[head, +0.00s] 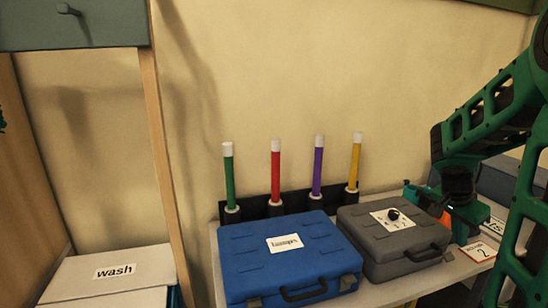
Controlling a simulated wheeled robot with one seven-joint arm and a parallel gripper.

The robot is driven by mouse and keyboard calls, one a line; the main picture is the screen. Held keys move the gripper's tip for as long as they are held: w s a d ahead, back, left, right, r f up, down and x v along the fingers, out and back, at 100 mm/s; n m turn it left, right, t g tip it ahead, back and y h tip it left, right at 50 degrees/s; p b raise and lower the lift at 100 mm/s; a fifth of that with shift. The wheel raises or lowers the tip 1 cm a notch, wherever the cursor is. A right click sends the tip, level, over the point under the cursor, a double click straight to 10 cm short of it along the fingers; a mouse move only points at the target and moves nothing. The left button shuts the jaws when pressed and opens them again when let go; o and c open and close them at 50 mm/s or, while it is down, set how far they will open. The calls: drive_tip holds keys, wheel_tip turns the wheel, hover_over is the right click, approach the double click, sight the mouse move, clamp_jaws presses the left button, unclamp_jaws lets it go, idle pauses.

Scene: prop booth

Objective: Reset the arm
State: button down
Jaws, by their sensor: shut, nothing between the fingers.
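My green arm comes in from the right edge and bends down to a black wrist. My gripper (447,213) is below that wrist, at the right end of the table, next to the grey case (375,262). It is small and dark in this view, with teal and orange parts around it. It is shut with nothing held. Its fingertips are hard to make out against the things behind.
A blue case (262,255) lies left of the grey case on the white table (385,293). Behind them, a black rack (262,205) holds green, red, purple and yellow sticks upright. A numbered card (480,252) lies at right. A box marked "wash" (110,285) stands lower left.

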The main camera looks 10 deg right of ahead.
drive_tip(key=shift+r, duration=0.7)
drive_tip(key=s+a+n+y, duration=0.5)
drive_tip(key=s+a+n, duration=0.5)
drive_tip(key=s+a, duration=0.7)
drive_tip(key=a, duration=0.3)
drive_tip(key=shift+s+a+f+n, duration=0.2)
drive_tip(key=shift+s+a+n, duration=0.05)
drive_tip(key=shift+a+n, duration=0.1)
